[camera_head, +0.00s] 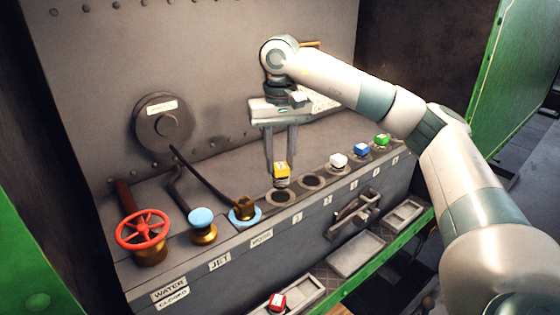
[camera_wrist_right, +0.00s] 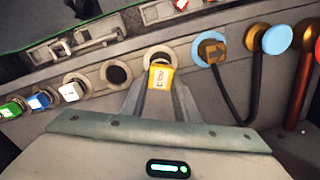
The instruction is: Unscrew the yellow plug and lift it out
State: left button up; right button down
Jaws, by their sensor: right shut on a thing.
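The yellow plug (camera_head: 281,171) is a small cube-topped piece held between the two fingertips of my right gripper (camera_head: 280,164). The gripper points straight down and is shut on the plug. The plug hangs upright just above a dark round hole (camera_head: 282,198) in the sloped panel, and the dark opening shows below it. In the right wrist view the yellow plug (camera_wrist_right: 160,77) sits between the fingers, in front of the pale ring (camera_wrist_right: 160,52) of a hole. My left gripper is not in view.
An empty hole (camera_head: 311,182) is beside it, then the white (camera_head: 338,161), blue (camera_head: 361,149) and green (camera_head: 382,140) plugs. A red plug (camera_head: 277,302) lies in a lower tray (camera_head: 302,296). Another tray (camera_head: 356,254) is empty. A red handwheel (camera_head: 143,229) and blue-topped valve (camera_head: 202,219) stand left.

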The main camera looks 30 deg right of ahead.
jog(key=shift+r+p, duration=0.45)
jog(key=shift+r, duration=0.5)
